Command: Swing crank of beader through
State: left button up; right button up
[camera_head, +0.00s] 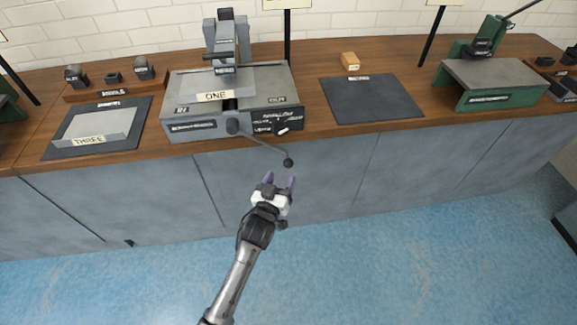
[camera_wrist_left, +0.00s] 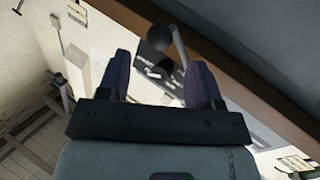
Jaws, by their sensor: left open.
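The beader (camera_head: 190,110) is a grey machine on the wooden bench, with a plate marked ONE (camera_head: 215,96) on its bed. Its crank (camera_head: 262,143) comes out of a hub at the front and slopes down to the right, past the bench edge. The crank ends in a dark round knob (camera_head: 288,162). My left gripper (camera_head: 279,181) is open and empty, just below the knob and apart from it. In the left wrist view, the knob (camera_wrist_left: 160,38) shows beyond and between the two purple fingers (camera_wrist_left: 161,85). My right gripper is not in view.
A tray (camera_head: 60,145) with a plate marked THREE (camera_head: 92,135) lies left of the beader. A green machine (camera_head: 495,80) stands farther right. The blue floor before the bench is clear.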

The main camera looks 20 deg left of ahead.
aim_at(287, 167)
pick_arm(q)
jog(key=shift+w+b, duration=1.25)
jog(key=shift+w, duration=2.25)
grip_shut()
